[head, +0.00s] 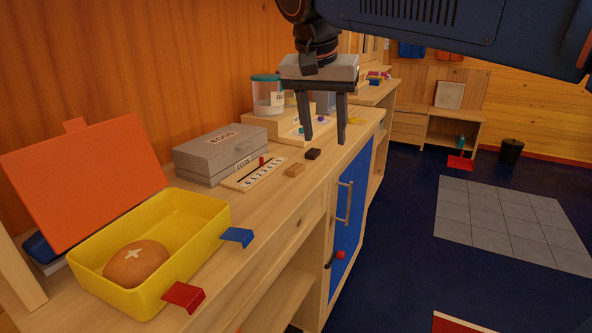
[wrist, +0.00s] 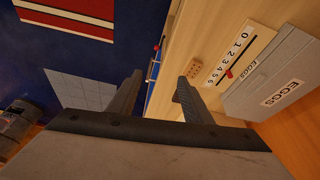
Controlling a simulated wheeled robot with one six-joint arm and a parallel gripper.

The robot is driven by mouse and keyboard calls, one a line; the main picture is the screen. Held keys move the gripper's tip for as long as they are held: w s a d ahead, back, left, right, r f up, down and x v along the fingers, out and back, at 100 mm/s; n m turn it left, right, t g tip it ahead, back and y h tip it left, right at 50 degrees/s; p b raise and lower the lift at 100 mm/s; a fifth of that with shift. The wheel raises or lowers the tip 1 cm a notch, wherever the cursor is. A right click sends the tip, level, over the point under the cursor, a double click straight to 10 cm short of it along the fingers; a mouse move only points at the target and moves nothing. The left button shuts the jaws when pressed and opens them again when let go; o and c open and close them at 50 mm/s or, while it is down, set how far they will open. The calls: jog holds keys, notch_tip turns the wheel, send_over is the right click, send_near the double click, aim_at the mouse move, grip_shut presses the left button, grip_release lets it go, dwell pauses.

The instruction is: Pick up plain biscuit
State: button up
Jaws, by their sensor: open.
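The plain biscuit (head: 295,170), a small tan block, lies on the wooden counter (head: 262,205) near its front edge. In the wrist view it shows as a tan block with small holes (wrist: 195,70), beyond the tip of the right-hand finger. A dark brown biscuit (head: 313,154) lies just behind it, towards the far end of the counter; I cannot make it out in the wrist view. My gripper (head: 325,141) points down over the counter, its fingers apart and empty. In the head view its tips appear above and right of the plain biscuit.
A yellow box (head: 190,222) with an open orange lid holds a round loaf (head: 136,264). A lidded jar (head: 268,97) stands behind. Open floor lies right.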

jog(key=w+a+r+m+h, duration=0.1)
jog(key=a+r, duration=0.2)
jog(key=a, duration=0.2)
jog(key=w+a+r+m, duration=0.1)
jog(key=w+a+r, duration=0.15)
jog(key=a, duration=0.35)
send_near(295, 167)
jog(key=shift+w+f, duration=0.25)
jog(key=shift+f, duration=0.3)
jog(key=shift+w+f, duration=0.2)
jog(key=shift+f, duration=0.35)
jog(key=shift+d+x, duration=0.1)
jog(key=shift+x, duration=1.25)
jog(key=shift+d+x, duration=0.15)
jog(key=shift+x, duration=1.2)
jog(key=shift+s, duration=0.15)
jog(key=c, duration=1.1)
